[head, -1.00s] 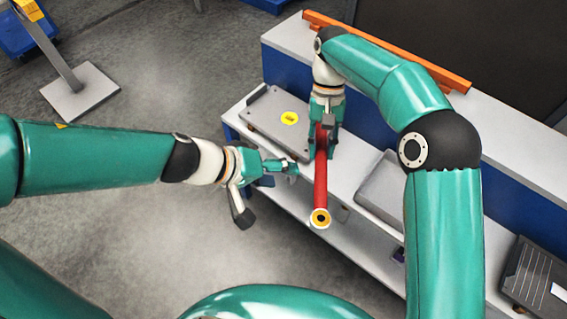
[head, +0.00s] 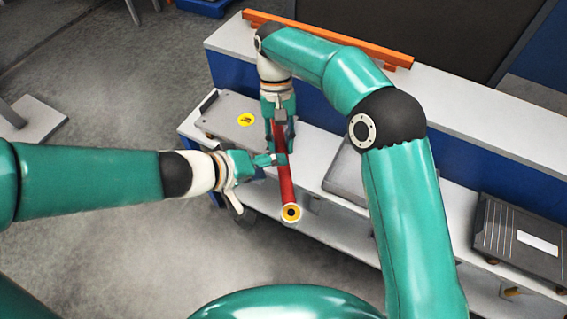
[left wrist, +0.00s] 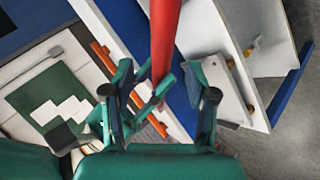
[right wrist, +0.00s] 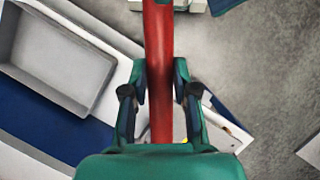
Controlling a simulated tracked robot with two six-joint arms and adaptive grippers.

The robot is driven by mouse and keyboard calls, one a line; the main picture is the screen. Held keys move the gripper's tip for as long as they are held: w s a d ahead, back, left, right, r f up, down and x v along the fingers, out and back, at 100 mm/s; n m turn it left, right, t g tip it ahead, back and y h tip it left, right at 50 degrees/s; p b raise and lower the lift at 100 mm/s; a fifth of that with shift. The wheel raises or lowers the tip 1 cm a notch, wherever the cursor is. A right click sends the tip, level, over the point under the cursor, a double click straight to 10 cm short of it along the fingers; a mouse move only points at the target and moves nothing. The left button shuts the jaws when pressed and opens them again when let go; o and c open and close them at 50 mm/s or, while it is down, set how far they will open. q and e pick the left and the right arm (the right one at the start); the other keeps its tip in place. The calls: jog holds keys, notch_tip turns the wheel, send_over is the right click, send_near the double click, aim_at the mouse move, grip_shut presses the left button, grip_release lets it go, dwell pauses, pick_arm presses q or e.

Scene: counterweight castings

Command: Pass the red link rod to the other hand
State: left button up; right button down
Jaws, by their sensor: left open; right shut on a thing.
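The red link rod (head: 285,180) hangs over the pale bench, its yellow-ringed end pointing toward me. My right gripper (head: 279,116) is shut on its far part; in the right wrist view the rod (right wrist: 159,45) runs between the closed fingers (right wrist: 160,88). My left gripper (head: 268,160) is open beside the rod's middle, coming from the left. In the left wrist view the rod (left wrist: 165,35) lies in the gap between the spread left fingers (left wrist: 160,80). Whether they touch it is unclear.
A grey casting with a yellow label (head: 225,117) lies on the bench behind my left gripper. Another grey casting (head: 347,172) is right of the rod. A dark striped plate (head: 510,238) lies farther right. An orange bar (head: 325,38) lies along the upper ledge. Floor is clear at front left.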

pick_arm(q)
jog(key=shift+x, duration=2.85)
grip_shut()
pick_arm(e)
jog(key=c, duration=0.8)
grip_release()
jog(key=shift+r, duration=0.15)
